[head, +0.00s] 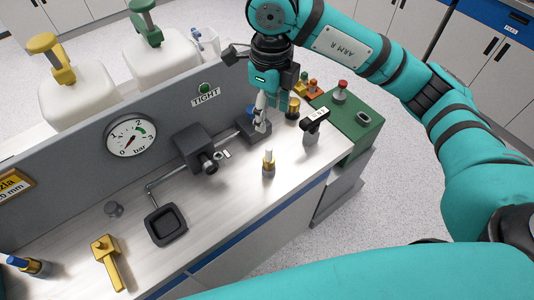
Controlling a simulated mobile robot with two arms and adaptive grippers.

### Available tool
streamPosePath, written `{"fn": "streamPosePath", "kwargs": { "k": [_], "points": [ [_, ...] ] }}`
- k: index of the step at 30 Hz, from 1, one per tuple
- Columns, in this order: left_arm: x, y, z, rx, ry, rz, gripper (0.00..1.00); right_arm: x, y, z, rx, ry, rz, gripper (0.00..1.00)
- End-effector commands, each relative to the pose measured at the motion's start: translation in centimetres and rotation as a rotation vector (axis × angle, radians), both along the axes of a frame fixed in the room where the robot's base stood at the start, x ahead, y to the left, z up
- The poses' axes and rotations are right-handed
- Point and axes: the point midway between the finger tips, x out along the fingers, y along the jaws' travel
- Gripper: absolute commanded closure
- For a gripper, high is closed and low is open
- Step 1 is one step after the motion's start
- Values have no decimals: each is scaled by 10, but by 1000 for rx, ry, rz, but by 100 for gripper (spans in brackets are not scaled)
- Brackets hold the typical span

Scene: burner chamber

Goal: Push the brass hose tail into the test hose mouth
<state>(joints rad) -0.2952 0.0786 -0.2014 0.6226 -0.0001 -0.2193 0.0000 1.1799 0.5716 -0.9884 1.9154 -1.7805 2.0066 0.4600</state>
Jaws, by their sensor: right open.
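A small upright brass piece with a pale top (268,164), which looks like the brass hose tail, stands on the worktop near its front edge. A black housing (193,143) with a short black round end (210,166) sits against the grey panel; this end may be the test hose mouth, but I cannot tell for sure. My right gripper (266,121) is open and points down beside a dark block (252,130) at the back of the worktop. It is behind and apart from the brass piece, and I see nothing held in it. My left gripper is not in view.
A pressure gauge (131,136) is on the grey panel (75,158). A black tray (166,225), a yellow-handled tool (106,258) and a black-topped tool (314,122) are on the worktop. A green case (352,120) stands at right. The front middle is clear.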

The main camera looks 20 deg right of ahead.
Motion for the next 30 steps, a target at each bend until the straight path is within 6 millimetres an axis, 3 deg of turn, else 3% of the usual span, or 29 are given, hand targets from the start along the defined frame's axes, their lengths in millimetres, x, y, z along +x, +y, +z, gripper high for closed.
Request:
{"fn": "streamPosePath", "kwargs": {
  "k": [15, 22, 30],
  "points": [
    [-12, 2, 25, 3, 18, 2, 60, -2, -1, -97, -5, 6, -1, 45],
    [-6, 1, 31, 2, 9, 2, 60, -1, 0, -117, -3, 3, 0, 45],
    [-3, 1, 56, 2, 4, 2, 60, -3, 2, -152, -5, 7, -1, 45]
  ]
}}
